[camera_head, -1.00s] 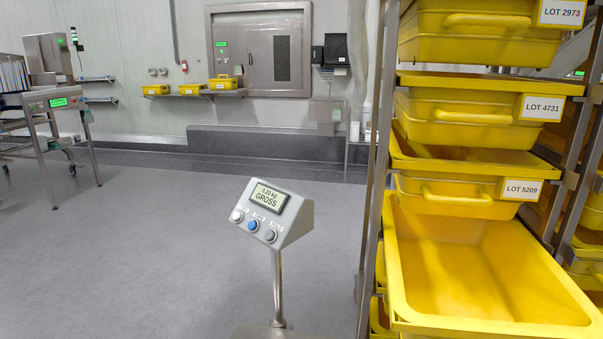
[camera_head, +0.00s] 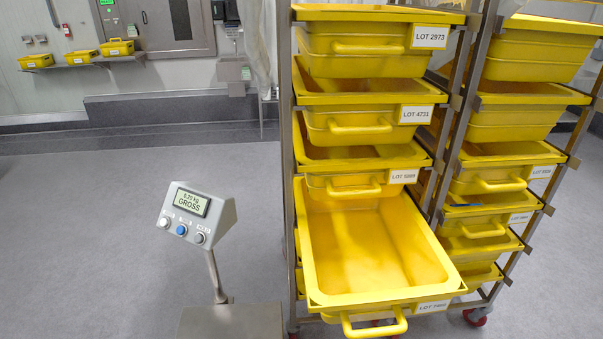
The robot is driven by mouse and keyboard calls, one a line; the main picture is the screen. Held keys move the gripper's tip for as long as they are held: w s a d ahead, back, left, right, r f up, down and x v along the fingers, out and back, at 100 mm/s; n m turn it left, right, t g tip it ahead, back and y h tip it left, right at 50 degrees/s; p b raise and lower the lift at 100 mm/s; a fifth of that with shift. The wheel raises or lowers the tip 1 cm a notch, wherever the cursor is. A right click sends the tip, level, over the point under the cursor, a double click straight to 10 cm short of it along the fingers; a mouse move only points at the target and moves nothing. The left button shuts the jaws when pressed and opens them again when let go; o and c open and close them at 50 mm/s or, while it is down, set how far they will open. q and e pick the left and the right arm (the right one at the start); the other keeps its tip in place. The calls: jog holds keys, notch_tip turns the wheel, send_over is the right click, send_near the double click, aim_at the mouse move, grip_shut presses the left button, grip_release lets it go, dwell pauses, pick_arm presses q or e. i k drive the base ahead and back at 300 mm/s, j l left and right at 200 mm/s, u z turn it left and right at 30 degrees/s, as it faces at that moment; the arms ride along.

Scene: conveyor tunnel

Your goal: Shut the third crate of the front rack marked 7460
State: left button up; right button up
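A yellow crate (camera_head: 380,239) is pulled far out of the front rack (camera_head: 288,160), with its open, empty inside showing. Its front handle (camera_head: 374,326) and a white label (camera_head: 433,306) are at the bottom of the view. The label is small; it seems to read LOT 7460. Above it, the crates marked LOT 5209 (camera_head: 345,186), LOT 4731 (camera_head: 348,127) and LOT 2973 (camera_head: 365,46) sit pushed into the rack. Neither of my grippers is in view.
A scale with a grey display (camera_head: 196,219) on a post and a flat platform (camera_head: 230,322) stands close left of the pulled-out crate. A second rack of yellow crates (camera_head: 485,180) stands to the right. Grey floor (camera_head: 90,230) is clear at left.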

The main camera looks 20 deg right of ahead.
aim_at(363, 259)
jog(key=z, duration=1.1)
